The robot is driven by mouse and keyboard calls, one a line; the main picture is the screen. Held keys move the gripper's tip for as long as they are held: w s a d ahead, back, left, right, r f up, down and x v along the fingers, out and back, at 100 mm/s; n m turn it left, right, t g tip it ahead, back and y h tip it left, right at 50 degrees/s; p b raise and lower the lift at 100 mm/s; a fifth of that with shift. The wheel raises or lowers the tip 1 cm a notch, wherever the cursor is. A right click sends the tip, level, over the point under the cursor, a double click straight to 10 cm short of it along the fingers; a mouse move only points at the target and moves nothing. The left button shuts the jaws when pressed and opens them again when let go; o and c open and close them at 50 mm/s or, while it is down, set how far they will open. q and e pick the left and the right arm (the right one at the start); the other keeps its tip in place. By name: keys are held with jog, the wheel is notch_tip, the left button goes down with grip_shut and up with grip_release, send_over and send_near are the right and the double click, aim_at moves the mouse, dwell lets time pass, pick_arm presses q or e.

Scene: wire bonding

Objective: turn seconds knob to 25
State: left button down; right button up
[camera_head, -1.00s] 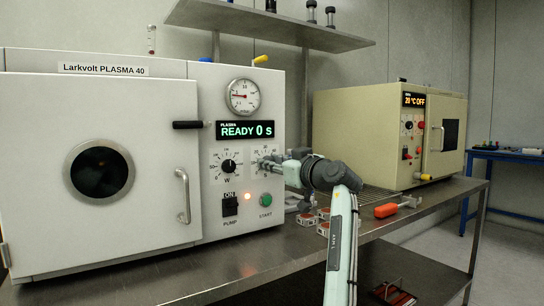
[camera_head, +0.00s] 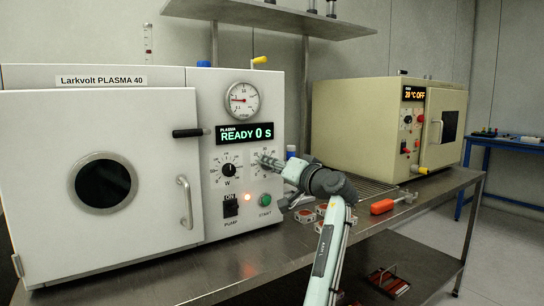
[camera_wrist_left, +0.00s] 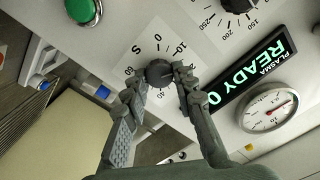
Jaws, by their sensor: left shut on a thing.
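The seconds knob (camera_wrist_left: 158,73) is a dark round knob on a white numbered dial (camera_wrist_left: 135,66), seen inverted in the left wrist view. My left gripper (camera_wrist_left: 160,80) is shut on the knob, one finger on each side. In the head view my left gripper (camera_head: 268,161) reaches the panel from the right and hides the knob and part of its dial. The knob's pointer is not clear. The plasma machine's display (camera_head: 245,134) reads READY 0 s. My right gripper is not in view.
The power knob (camera_head: 228,169) is left of the seconds dial. The pump switch (camera_head: 230,206) and green start button (camera_head: 265,200) are below. A beige oven (camera_head: 360,125) stands at the right. Small parts (camera_head: 305,215) and an orange-handled tool (camera_head: 382,206) lie on the bench.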

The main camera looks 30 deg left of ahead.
pick_arm(q)
jog(key=shift+f+m+p, duration=0.1)
jog(key=shift+m+p, duration=1.3)
jog(key=shift+m, duration=2.3)
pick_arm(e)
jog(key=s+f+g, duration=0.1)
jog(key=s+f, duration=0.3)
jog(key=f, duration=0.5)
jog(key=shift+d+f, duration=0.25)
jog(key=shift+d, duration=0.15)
pick_arm(q)
jog(key=c, duration=1.2)
grip_release()
jog(key=v, duration=1.2)
jog(key=shift+d+f, duration=0.1)
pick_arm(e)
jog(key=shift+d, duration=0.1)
